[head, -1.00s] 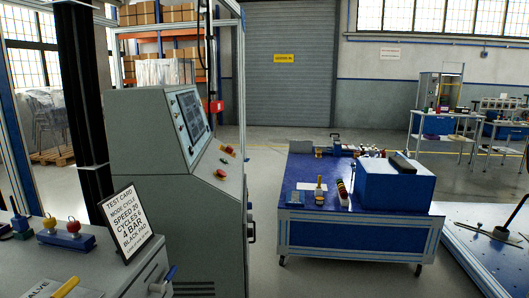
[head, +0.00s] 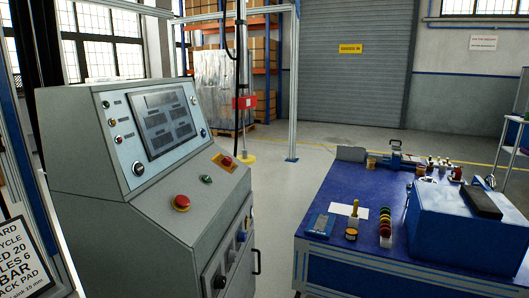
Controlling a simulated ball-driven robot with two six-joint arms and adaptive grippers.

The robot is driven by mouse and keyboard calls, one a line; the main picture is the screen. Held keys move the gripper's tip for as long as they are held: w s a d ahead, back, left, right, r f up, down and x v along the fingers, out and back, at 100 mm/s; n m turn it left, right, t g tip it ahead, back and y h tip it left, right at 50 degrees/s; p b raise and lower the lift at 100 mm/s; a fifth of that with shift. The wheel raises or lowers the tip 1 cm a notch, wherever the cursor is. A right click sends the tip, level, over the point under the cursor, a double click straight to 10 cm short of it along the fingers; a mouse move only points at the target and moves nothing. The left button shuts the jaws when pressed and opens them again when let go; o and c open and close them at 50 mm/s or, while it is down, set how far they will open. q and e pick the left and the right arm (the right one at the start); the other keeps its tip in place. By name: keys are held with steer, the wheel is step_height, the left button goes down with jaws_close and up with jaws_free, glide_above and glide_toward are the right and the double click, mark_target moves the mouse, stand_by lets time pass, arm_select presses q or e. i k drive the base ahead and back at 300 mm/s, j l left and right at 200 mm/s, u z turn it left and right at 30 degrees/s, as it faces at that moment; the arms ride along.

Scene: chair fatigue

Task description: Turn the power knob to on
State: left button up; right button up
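The grey control console (head: 110,215) stands on the left in the head view. Its sloped panel has a dark screen (head: 165,120), a black round knob (head: 138,168) at the lower left, and several small buttons. On the ledge below are a red mushroom button (head: 181,202), a green button (head: 206,179) and a red knob on a yellow plate (head: 226,161). The side face carries a larger black knob (head: 220,282) and blue fittings (head: 241,236). The labels are too small to read, so I cannot tell which knob is the power knob. Neither gripper is in view.
A blue-topped workbench (head: 335,190) with a blue box (head: 465,230) and small parts stands on the right. Clear floor (head: 272,205) lies between it and the console. A test card (head: 20,262) is cut off at the lower left. A frame post (head: 295,80) rises behind.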

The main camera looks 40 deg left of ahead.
mark_target(227, 161)
steer(key=i+u, duration=0.2)
steer(key=i, duration=0.35)
steer(key=i+l+u, duration=0.25)
steer(key=i, duration=0.25)
steer(key=j, duration=0.1)
